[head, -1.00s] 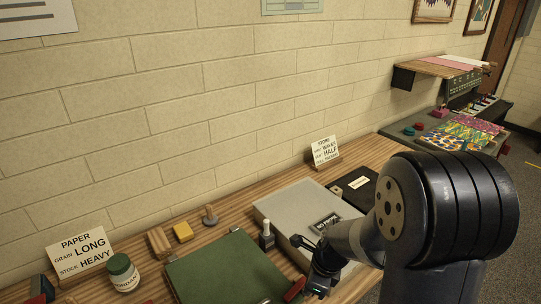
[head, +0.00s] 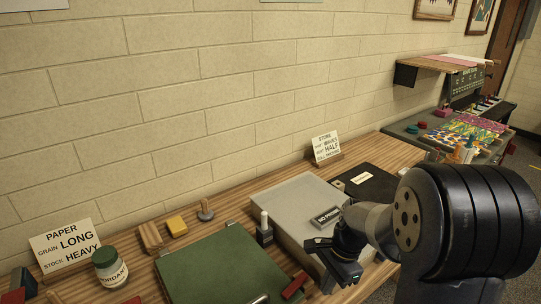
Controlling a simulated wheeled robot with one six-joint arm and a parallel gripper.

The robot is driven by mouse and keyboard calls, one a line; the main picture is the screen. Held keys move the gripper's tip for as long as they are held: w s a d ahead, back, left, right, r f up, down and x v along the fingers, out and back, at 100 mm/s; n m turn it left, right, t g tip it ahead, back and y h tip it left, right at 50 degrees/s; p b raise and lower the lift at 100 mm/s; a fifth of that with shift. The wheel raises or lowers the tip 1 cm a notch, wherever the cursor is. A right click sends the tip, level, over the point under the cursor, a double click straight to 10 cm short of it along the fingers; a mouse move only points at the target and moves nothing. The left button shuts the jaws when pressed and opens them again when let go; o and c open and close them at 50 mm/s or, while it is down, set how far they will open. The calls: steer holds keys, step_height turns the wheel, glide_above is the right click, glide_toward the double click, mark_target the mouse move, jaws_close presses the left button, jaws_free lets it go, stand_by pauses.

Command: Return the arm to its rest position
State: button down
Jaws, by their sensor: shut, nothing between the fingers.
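My arm fills the lower right of the head view. My gripper (head: 341,278) hangs over the front edge of the grey box (head: 290,204), its dark fingers pointing down. Its fingers are together and hold nothing that I see. The black arm joint hides part of the bench's right side.
On the wooden bench are a green board (head: 212,272), a green-lidded jar (head: 110,267), a yellow block (head: 176,226), a small white-topped bottle (head: 264,229) and a red-handled object (head: 294,286). A black box (head: 366,184) and a sign (head: 326,147) stand behind. Marbled sheets (head: 465,131) lie at right.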

steer(key=shift+w+d+n, duration=0.1)
steer(key=shift+w+n, duration=0.05)
steer(key=shift+n, duration=0.25)
